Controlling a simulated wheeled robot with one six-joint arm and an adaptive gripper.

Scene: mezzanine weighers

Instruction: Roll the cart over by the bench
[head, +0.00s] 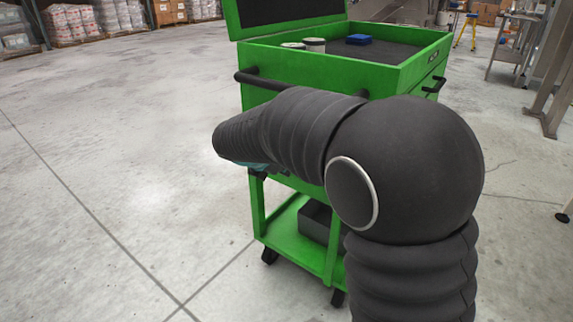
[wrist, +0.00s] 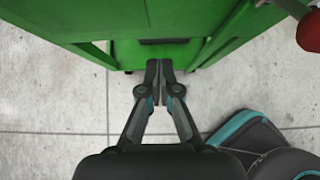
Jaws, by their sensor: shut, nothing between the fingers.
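The green cart (head: 258,91) stands right in front of me in the head view, with its lid raised and a black push handle along its near side. My dark arm crosses in front of it and hides part of its near side. In the wrist view the cart's green frame (wrist: 75,20) fills the top. My gripper (wrist: 165,66) is shut and empty there, with its fingertips together close to the cart's side. Whether they touch it I cannot tell. The gripper is hidden in the head view. I cannot tell which structure at the right is the bench.
In the cart's top tray lie a blue block (head: 359,39) and pale round items (head: 314,45). A dark bin (head: 314,222) sits on its lower shelf. Metal stands (head: 548,75) are at the right. Pallets with sacks (head: 75,25) stand far left. The floor at left is clear.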

